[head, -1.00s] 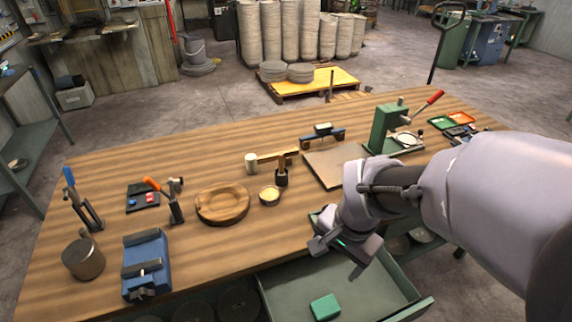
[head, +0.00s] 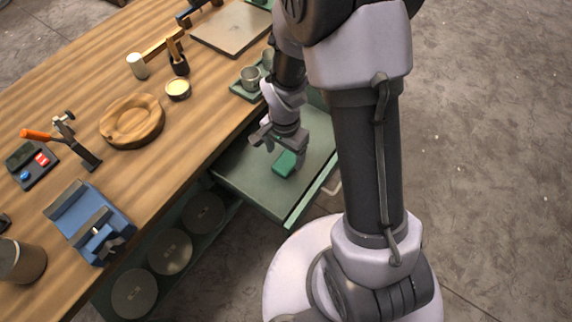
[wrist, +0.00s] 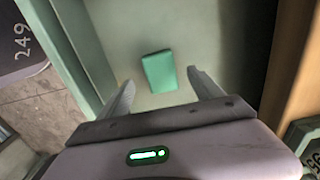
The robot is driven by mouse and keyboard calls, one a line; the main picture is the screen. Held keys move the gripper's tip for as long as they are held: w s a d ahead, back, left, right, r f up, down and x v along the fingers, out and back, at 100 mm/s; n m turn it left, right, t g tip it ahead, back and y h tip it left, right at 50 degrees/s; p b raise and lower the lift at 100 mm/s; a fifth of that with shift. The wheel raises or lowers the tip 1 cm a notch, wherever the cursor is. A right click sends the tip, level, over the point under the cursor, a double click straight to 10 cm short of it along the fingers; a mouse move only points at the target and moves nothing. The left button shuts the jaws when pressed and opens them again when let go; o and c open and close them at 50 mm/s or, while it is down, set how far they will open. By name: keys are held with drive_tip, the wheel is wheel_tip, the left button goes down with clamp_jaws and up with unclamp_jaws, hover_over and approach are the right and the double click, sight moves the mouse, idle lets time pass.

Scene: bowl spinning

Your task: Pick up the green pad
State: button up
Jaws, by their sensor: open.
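The green pad (head: 285,163) is a small green block lying flat on the floor of the open drawer (head: 252,188). In the wrist view the green pad (wrist: 159,71) lies ahead of the fingertips, roughly between their lines. My gripper (head: 281,147) is over the drawer, close to the pad in the head view. In the wrist view my gripper (wrist: 160,88) has its two fingers spread apart with nothing between them. The pad's height gap to the fingers is hard to tell.
The drawer walls stand on the sides of my gripper. The wooden bench (head: 150,180) is to the left, with a wooden bowl (head: 132,120), a blue vise (head: 90,222) and a small green tray with cups (head: 250,78). Round discs (head: 170,251) sit under the bench.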

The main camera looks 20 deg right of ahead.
sight(286, 161)
drive_tip(key=f, duration=0.1)
drive_tip(key=f+b, duration=0.1)
drive_tip(key=f, duration=0.1)
drive_tip(key=f+b, duration=0.1)
drive_tip(key=shift+w+d+f, duration=0.25)
drive_tip(key=shift+r, duration=0.2)
drive_tip(key=shift+c, duration=0.3)
drive_tip(key=c, duration=1.5)
wheel_tip(286, 161, up, 10)
drive_tip(key=p, duration=0.4)
drive_tip(key=shift+p, duration=0.4)
drive_tip(key=shift+c, duration=0.2)
